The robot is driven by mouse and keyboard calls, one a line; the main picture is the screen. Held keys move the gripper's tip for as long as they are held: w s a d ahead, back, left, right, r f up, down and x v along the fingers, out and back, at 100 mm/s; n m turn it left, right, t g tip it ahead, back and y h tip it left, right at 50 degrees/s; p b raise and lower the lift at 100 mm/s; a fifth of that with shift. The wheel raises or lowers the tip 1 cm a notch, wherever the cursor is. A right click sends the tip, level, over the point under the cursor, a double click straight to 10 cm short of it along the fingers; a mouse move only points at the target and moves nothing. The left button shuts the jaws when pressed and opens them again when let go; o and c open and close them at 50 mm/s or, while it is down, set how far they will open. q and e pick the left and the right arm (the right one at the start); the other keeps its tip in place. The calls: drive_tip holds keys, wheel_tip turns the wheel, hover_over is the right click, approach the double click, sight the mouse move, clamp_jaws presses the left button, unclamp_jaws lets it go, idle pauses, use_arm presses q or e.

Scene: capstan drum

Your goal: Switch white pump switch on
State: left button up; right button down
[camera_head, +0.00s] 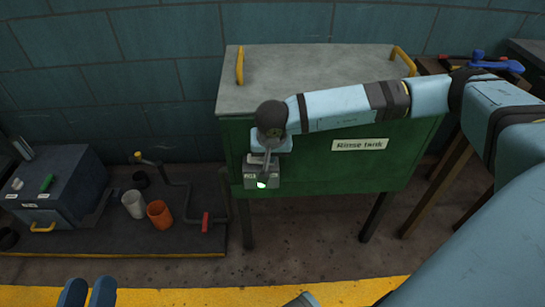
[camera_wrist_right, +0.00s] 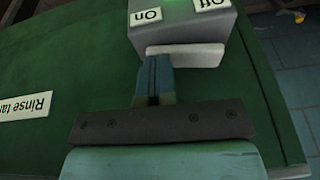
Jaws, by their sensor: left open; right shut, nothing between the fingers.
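A grey switch box (camera_head: 270,179) is fixed to the front of the green rinse tank (camera_head: 325,178), near its left end. In the right wrist view the box (camera_wrist_right: 190,32) appears upside down, with "On" and "Off" labels and a green glow at the picture's top edge. The white switch (camera_wrist_right: 188,57) sticks out from the box. My right gripper (camera_wrist_right: 157,60) is shut and empty, its fingertips at the switch's "On"-label side; I cannot tell whether they touch. In the head view my right gripper (camera_head: 266,160) partly covers the box. My left gripper (camera_head: 88,291) is open and empty at the bottom left.
A dark platform (camera_head: 150,238) at the left carries a dark box (camera_head: 55,185), a white cup (camera_head: 133,204), an orange cup (camera_head: 159,214) and piping with a red handle (camera_head: 206,222). A side table with blue and red items (camera_head: 480,62) stands at the right.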

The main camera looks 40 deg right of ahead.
drive_tip(key=shift+w+a+r, duration=0.1)
drive_tip(key=shift+a+r, duration=0.05)
drive_tip(key=shift+r, duration=0.05)
drive_tip(key=shift+w+a+r, duration=0.25)
drive_tip(key=shift+w+a, duration=0.05)
drive_tip(key=shift+a, duration=0.1)
use_arm(q)
drive_tip(key=shift+r, duration=0.2)
